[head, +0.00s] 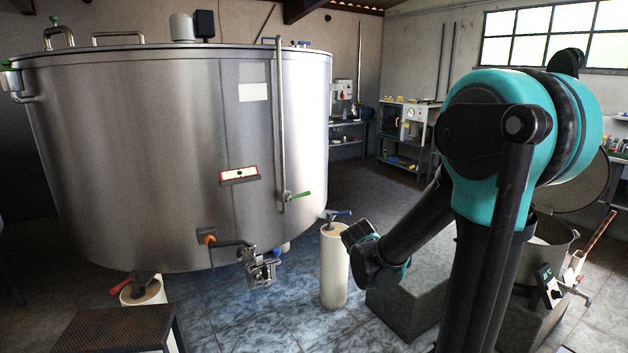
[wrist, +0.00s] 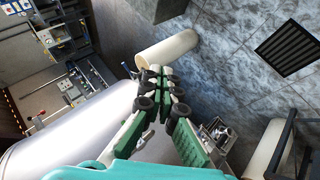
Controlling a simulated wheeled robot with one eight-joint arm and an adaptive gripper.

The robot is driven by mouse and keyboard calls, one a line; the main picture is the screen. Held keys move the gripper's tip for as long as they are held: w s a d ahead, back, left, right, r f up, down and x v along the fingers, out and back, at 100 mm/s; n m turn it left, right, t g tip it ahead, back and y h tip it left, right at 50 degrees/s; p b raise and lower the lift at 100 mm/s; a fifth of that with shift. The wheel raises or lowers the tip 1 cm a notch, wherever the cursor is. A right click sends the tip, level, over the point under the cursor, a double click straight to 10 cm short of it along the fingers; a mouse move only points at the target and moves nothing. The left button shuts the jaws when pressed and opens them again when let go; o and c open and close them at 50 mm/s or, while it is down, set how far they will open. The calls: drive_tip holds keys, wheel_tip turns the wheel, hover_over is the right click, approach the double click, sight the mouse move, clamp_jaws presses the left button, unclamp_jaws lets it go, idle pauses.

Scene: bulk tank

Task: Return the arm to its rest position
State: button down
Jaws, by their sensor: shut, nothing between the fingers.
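My gripper (wrist: 161,76) shows in the wrist view with its green-and-black fingers converging. It is shut and empty. In the head view my teal and black arm rises at the right and bends down toward the floor in the middle. I cannot make out the fingers there. The large steel tank (head: 130,150) fills the left of the head view. In the wrist view the tank (wrist: 85,130) lies behind and to the left of the fingers. I cannot tell the exact gap between them.
A cream cylindrical leg (head: 334,268) stands left of my forearm. A valve (head: 260,268) hangs low on the tank. A grey block (head: 405,300) lies under my forearm, and a pot (head: 548,250) stands at the right. Tiled floor (head: 300,318) is open before the tank.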

drive_tip(key=s+d+f+m+g+y, duration=0.1)
drive_tip(key=s+f+m+g, duration=0.1)
drive_tip(key=s, duration=1)
drive_tip(key=s+d+f+m+g+y, duration=0.1)
drive_tip(key=s+f+m, duration=0.4)
drive_tip(key=s, duration=0.7)
drive_tip(key=shift+d+f+m+g+y, duration=0.25)
drive_tip(key=shift+d+m+g, duration=0.35)
drive_tip(key=shift+m+g, duration=0.4)
